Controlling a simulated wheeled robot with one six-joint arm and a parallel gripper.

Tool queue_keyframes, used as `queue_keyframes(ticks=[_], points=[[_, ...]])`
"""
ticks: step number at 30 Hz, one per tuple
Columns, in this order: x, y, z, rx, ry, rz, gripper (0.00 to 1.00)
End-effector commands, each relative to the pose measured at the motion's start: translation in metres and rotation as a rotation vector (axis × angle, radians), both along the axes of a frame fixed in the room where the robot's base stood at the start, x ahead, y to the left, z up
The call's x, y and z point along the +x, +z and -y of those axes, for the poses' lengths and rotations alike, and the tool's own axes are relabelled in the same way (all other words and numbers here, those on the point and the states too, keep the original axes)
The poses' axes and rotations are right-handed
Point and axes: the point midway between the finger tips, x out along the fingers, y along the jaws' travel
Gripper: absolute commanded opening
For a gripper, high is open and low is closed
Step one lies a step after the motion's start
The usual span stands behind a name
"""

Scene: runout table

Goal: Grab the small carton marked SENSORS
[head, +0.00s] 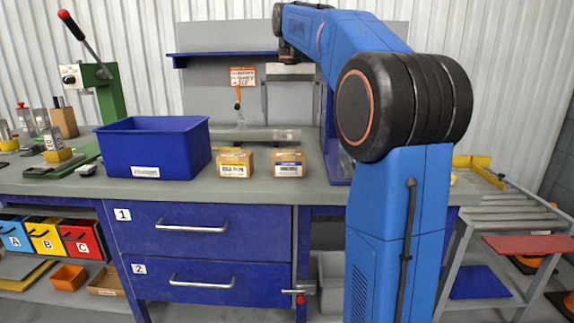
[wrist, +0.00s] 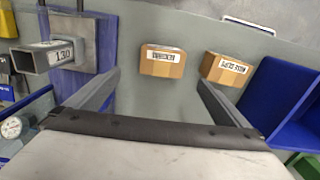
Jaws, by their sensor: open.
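Two small brown cartons stand side by side on the grey bench top. The one with the blue-edged label (head: 289,164) is on the right in the head view; it seems to be the left carton (wrist: 162,62) in the wrist view, where its small print looks like SENSORS, though I cannot be sure. The other carton (head: 235,164), with a yellow-edged label, seems to be the right one (wrist: 227,68) in the wrist view, its print resembling HOSE CLIPS. My gripper (wrist: 158,80) is open and empty, its fingers apart, with the left carton beyond the gap between them.
A blue bin (head: 153,148) stands left of the cartons. A grey square tube marked 130 (wrist: 45,57) sits at the left in the wrist view. A long grey bar (head: 255,135) lies behind the cartons. The bench front before the cartons is clear.

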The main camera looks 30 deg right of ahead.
Motion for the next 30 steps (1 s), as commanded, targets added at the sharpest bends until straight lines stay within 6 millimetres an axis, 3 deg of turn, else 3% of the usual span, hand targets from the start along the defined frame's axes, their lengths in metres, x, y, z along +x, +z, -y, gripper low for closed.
queue_keyframes(ticks=[12, 23, 30], points=[[-0.001, -0.073, -0.001, 0.001, 0.0, -0.001, 1.0], [-0.001, -0.099, -0.002, 0.001, 0.001, -0.001, 1.0], [0.0, -0.131, -0.006, 0.001, 0.0, -0.001, 1.0]])
